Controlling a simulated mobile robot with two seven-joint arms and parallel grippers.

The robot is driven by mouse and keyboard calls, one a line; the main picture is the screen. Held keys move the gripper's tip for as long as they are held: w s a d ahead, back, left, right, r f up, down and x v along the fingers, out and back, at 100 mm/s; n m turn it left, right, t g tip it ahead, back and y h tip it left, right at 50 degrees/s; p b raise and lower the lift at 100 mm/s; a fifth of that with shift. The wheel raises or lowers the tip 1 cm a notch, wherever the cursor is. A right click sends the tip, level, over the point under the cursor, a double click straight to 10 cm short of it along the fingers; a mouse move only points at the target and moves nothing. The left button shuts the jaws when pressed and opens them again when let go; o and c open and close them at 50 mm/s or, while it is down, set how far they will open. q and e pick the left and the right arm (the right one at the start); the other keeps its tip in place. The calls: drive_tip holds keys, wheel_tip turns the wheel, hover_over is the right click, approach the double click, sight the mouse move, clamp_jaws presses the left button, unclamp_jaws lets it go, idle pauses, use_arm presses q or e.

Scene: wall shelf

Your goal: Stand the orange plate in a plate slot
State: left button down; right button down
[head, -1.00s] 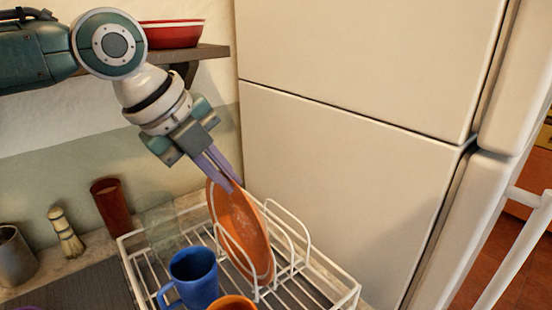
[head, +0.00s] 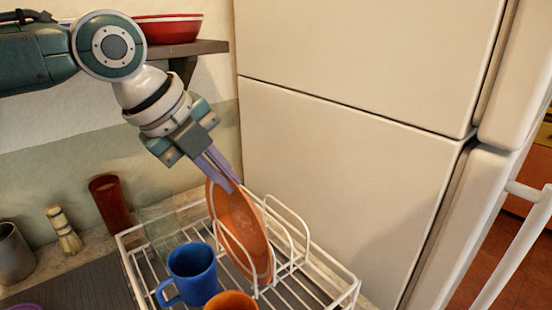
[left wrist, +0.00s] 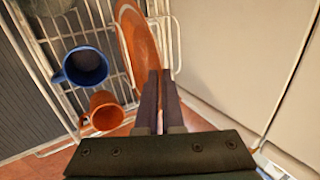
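The orange plate (head: 238,232) stands on edge, slightly tilted, in the white wire dish rack (head: 345,296), between wire loops of the plate slots. My left gripper (head: 226,185) is at its upper rim, coming down from above. Its fingers are close together, with the rim apparently between them. In the left wrist view the plate (left wrist: 134,40) runs up to the fingertips (left wrist: 160,74), with a wire loop beside it. The plate's lower edge is partly hidden by wires and mugs. My right gripper is not in view.
A blue mug (head: 192,274) and an orange mug (head: 232,301) stand in the rack in front of the plate. A fridge (head: 340,170) rises close on the right. A shelf with a red bowl (head: 168,29) is above. A dark red cup (head: 110,205) and brush (head: 65,232) stand left.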

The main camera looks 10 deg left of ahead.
use_arm(q)
drive_tip(key=shift+f, duration=0.3)
idle(0.4)
drive_tip(key=c, duration=1)
unclamp_jaws()
drive_tip(key=shift+f, duration=0.1)
drive_tip(key=shift+o, duration=0.2)
drive_tip(key=b+v, duration=0.1)
drive_tip(key=v, duration=0.9)
